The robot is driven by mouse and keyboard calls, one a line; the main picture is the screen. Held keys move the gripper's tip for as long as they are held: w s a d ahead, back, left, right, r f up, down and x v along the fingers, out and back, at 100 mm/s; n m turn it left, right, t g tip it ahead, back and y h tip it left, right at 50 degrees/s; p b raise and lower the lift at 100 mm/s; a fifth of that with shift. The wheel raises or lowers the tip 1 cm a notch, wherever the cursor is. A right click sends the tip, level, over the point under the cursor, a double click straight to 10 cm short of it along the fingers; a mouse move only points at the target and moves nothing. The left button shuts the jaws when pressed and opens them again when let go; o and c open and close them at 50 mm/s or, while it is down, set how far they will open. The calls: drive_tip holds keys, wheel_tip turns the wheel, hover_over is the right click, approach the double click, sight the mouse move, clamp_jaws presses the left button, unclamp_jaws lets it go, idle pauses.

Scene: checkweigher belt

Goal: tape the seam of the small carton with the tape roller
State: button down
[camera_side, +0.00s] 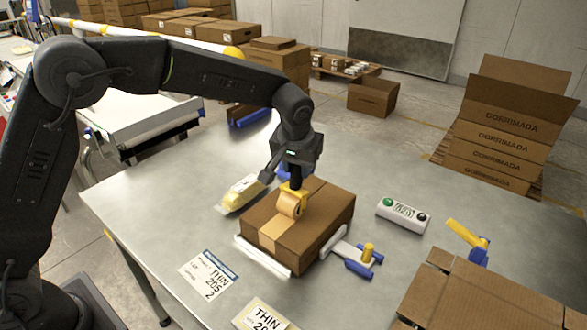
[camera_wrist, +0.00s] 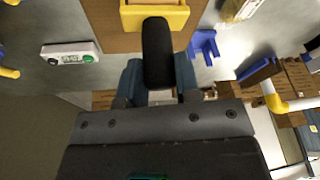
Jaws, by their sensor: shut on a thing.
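The small carton (camera_side: 318,224) lies on the grey table in the side view, braced by white bars at its sides; its brown top also shows in the wrist view (camera_wrist: 108,38). A pale strip of tape (camera_side: 272,232) runs along its top near the left end and over the near edge. The tape roller (camera_side: 291,203), yellow with a tan roll, is at the carton's top, by the strip's upper end. In the wrist view its yellow body (camera_wrist: 155,16) and black handle (camera_wrist: 157,55) show. My gripper (camera_side: 293,176) is shut on the handle, above the carton. Exact roll contact is unclear.
A yellow bag (camera_side: 241,194) lies behind the carton's left. A button box (camera_side: 403,215) and a blue-and-yellow clamp (camera_side: 362,258) stand to the right. Another open carton (camera_side: 465,293) fills the near right corner. Printed labels (camera_side: 208,276) lie in front.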

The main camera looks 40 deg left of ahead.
drive_tip(key=w, duration=1.3)
idle(1.4)
idle(0.4)
